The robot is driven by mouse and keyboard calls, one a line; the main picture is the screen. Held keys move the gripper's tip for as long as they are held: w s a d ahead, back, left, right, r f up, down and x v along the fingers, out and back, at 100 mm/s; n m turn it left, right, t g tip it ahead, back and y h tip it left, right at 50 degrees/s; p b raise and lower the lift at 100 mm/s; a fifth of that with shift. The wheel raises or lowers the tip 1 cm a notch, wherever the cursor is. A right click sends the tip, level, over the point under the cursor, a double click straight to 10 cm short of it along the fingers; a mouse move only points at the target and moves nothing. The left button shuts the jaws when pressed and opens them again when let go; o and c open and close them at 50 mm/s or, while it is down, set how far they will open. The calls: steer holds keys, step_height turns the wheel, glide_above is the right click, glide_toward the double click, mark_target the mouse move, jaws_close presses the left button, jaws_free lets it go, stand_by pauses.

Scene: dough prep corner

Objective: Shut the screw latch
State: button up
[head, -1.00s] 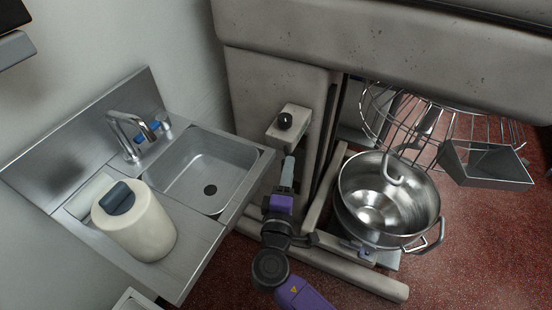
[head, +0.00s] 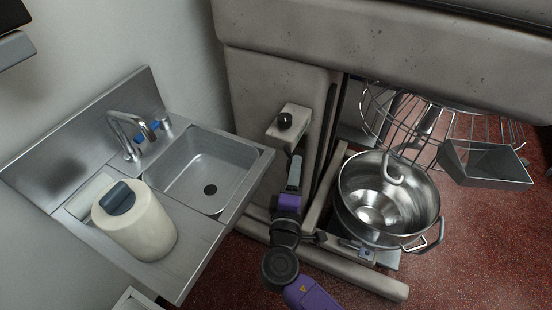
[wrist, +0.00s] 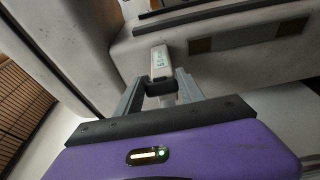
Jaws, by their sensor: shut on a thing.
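A pale housing with a black knob (head: 285,120) on top juts from the front of the mixer. In the wrist view a narrow pale block with green marks (wrist: 160,60) stands just beyond my fingertips. A dark piece (wrist: 161,87), which looks like the handle of the screw latch, sits between my fingers at its lower end. My gripper (head: 295,160) is just below the housing in the head view and is shut on this dark piece. The latch's exact position is hard to tell.
A steel bowl (head: 365,205) with a hook stands at right, under a wire guard (head: 420,120) with a metal chute (head: 485,165). A steel sink (head: 205,170) and a cream canister (head: 135,225) are at left. The mixer's base legs (head: 350,275) lie low beside my arm.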

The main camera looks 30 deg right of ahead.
steer(key=shift+s+d+f, duration=0.1)
steer(key=shift+d, duration=0.2)
steer(key=shift+s+d, duration=0.15)
steer(key=shift+d, duration=0.65)
steer(key=shift+d, duration=1.45)
steer(key=o, duration=1.2)
steer(key=shift+w, duration=0.2)
steer(key=shift+a, duration=0.15)
